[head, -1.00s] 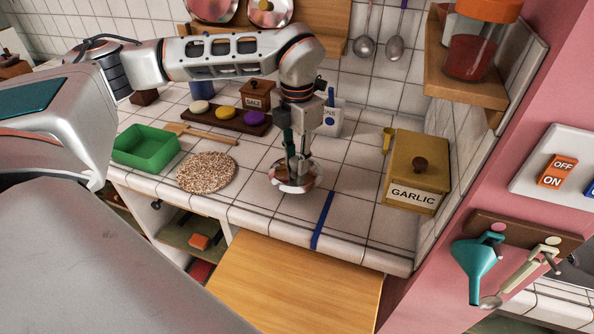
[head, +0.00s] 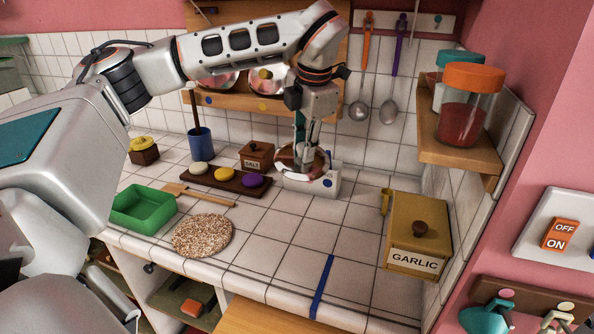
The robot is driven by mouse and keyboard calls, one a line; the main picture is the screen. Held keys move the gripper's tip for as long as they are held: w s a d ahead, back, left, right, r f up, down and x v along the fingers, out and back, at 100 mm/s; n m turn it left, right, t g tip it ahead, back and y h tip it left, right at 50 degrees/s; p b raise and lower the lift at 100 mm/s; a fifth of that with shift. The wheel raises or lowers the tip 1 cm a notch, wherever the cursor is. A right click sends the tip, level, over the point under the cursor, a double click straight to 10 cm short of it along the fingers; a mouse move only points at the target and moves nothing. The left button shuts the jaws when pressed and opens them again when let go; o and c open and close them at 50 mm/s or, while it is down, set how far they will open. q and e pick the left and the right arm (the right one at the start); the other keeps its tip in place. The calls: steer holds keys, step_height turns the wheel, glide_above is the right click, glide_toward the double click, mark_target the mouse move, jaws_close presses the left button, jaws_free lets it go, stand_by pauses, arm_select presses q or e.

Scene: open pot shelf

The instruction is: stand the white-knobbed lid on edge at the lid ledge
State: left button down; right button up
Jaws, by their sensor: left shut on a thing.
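My left gripper (head: 306,155) is shut on a shiny steel lid (head: 288,158) and holds it above the back of the counter. The lid's knob is hidden by the fingers, so I cannot see its colour. The wooden lid ledge (head: 235,101) runs along the tiled back wall, up and left of the held lid. Two steel lids lean on edge there: one (head: 219,81) partly behind my arm, and one with a yellow knob (head: 265,73). My right gripper is not in view.
A white utensil box (head: 325,186) stands behind the held lid. A salt box (head: 257,155), dark tray (head: 213,180) and blue cup (head: 201,144) stand left. A garlic box (head: 417,231) and jar shelf (head: 458,158) are at right.

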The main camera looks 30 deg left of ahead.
arm_select(q)
steer(key=w+a+r+m+t+b, duration=0.2)
steer(key=w+a+r+t, duration=0.3)
steer(key=w, duration=0.3)
steer(key=w+a+r+m+t+b, duration=0.1)
steer(key=w+a+r+m+t, duration=0.4)
steer(key=w, duration=0.3)
steer(key=shift+r+m+t+y+b, duration=0.3)
steer(key=shift+r+t+y+b, duration=0.1)
steer(key=shift+r+t, duration=0.5)
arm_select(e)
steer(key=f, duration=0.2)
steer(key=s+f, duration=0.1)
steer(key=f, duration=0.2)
arm_select(q)
steer(key=shift+s, duration=0.1)
steer(key=shift+a+f+b, duration=0.1)
steer(key=shift+f+b, duration=0.05)
steer(key=shift+b, duration=0.15)
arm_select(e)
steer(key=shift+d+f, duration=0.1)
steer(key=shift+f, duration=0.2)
